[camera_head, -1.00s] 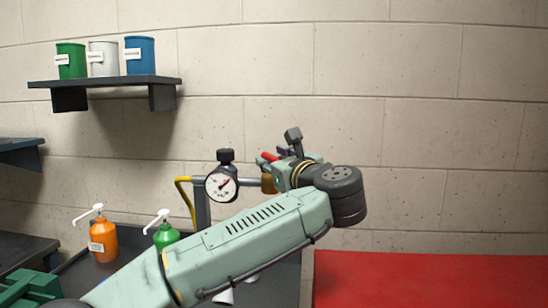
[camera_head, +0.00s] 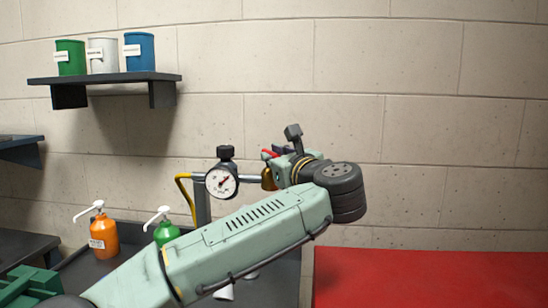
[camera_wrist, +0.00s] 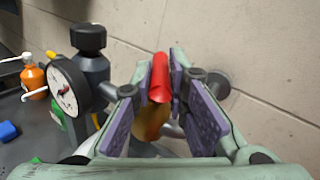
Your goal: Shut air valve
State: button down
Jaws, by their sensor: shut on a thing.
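The air valve has a red lever (camera_wrist: 158,78) and a brass body (camera_wrist: 152,122) on a grey pipe. In the wrist view the lever stands between the purple pads of my gripper (camera_wrist: 163,72), which is shut on it. In the head view the red lever (camera_head: 271,153) shows only as a small piece, and the brass body (camera_head: 268,179) shows left of my gripper (camera_head: 279,158). My gripper and wrist hide much of the lever there. A round white pressure gauge (camera_head: 221,181) with a black-knobbed regulator (camera_head: 225,153) sits left of the valve on the same pipe.
A yellow hose (camera_head: 186,193) runs down from the pipe. An orange bottle (camera_head: 103,234) and a green bottle (camera_head: 166,232) stand on the dark bench. A shelf (camera_head: 110,78) holds three cans. A red surface (camera_head: 430,280) lies at right, before the block wall.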

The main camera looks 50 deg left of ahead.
jog(key=shift+t, duration=0.3)
jog(key=m+t+h, duration=0.1)
jog(key=t, duration=0.1)
jog(key=m+t+h+p, duration=0.1)
jog(key=m+t, duration=0.1)
jog(key=shift+s+a+r, duration=0.1)
jog(key=shift+s+a, duration=0.1)
jog(key=shift+s, duration=0.15)
jog(key=shift+s+a+m+t+h+p, duration=0.15)
jog(key=shift+m+t+h+p, duration=1)
jog(key=shift+m+t+h, duration=0.5)
jog(key=shift+t+h, duration=0.25)
jog(key=c, duration=1.6)
grip_release()
jog(key=shift+o, duration=0.2)
notch_tip(320, 180, up, 10)
jog(key=shift+f, duration=0.2)
